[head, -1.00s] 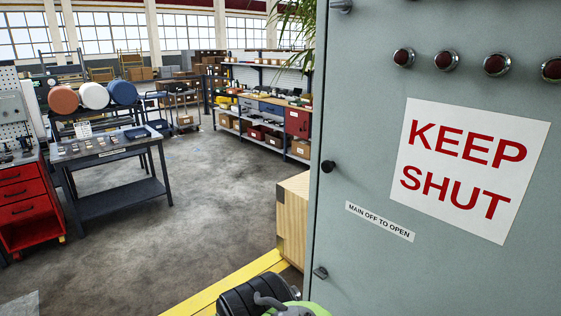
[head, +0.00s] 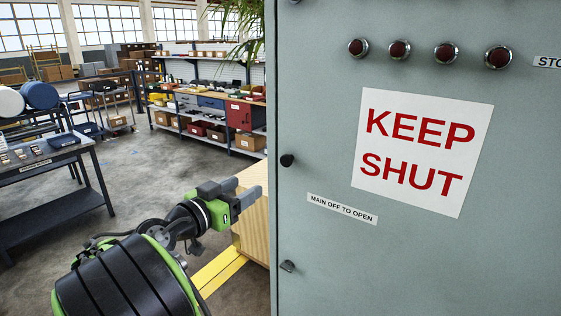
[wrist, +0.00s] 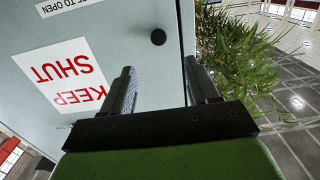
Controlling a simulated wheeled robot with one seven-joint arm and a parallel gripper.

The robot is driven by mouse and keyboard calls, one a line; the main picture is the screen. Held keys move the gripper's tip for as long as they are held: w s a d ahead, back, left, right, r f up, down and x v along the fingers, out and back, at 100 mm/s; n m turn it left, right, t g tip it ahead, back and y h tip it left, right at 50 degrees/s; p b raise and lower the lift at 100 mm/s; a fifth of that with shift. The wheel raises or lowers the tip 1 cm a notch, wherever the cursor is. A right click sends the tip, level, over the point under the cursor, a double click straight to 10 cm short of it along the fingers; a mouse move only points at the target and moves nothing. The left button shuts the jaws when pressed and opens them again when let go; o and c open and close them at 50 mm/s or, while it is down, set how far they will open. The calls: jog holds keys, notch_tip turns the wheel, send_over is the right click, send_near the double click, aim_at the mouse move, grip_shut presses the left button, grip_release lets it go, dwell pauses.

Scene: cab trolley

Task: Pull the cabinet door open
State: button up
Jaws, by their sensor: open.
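The cabinet door (head: 320,250) is grey-green and fills the right of the head view; it looks closed. A small black round knob (head: 287,160) sits near its left edge. The knob also shows in the wrist view (wrist: 158,37), beyond the fingertips and roughly between them. My gripper (head: 243,190) is left of the door's edge in the head view, apart from the knob. In the wrist view my gripper (wrist: 162,72) has its two dark fingers spread with nothing between them. The door carries a KEEP SHUT sign (head: 423,151) and a MAIN OFF TO OPEN label (head: 342,208).
Red indicator lamps (head: 394,49) line the upper door. A small metal fitting (head: 287,266) is low on its left edge. A wooden box (head: 251,230) stands left of the cabinet, behind my gripper. A plant (wrist: 240,65) is near the door edge. The floor (head: 140,180) at left is open.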

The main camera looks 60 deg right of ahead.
aim_at(285, 161)
jog(key=s+d+p, duration=0.1)
jog(key=d, duration=0.4)
jog(key=d+p, duration=0.2)
jog(key=d, duration=0.2)
jog(key=s+d+r+p, duration=0.1)
jog(key=d, duration=0.4)
jog(key=shift+s+d, duration=0.35)
jog(key=shift+d+f+p, duration=0.15)
jog(key=shift+d+p, duration=0.2)
jog(key=shift+d, duration=0.15)
grip_shut()
